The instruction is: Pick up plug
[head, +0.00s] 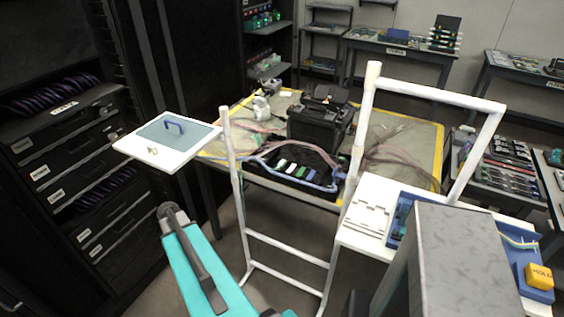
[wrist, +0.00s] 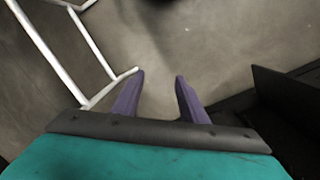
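In the wrist view my gripper (wrist: 160,76) has its two purple fingers well apart, with only bare grey floor behind the gap. It is empty. I cannot pick out a plug for certain in either view. In the head view a white tray (head: 126,145) with a grey-blue mat stands left of the white frame. A dark blue handle-shaped piece (head: 174,125) and a small pale item (head: 153,151) lie on it, too small to identify. My gripper's fingers do not show in the head view.
A white tube frame (head: 287,246) stands ahead; it also shows at left in the wrist view (wrist: 92,40). Behind it, a yellow-edged table (head: 400,130) bears a black machine (head: 318,120) and cables. Black racks (head: 75,150) fill the left. A white cart top (head: 352,240) is at right.

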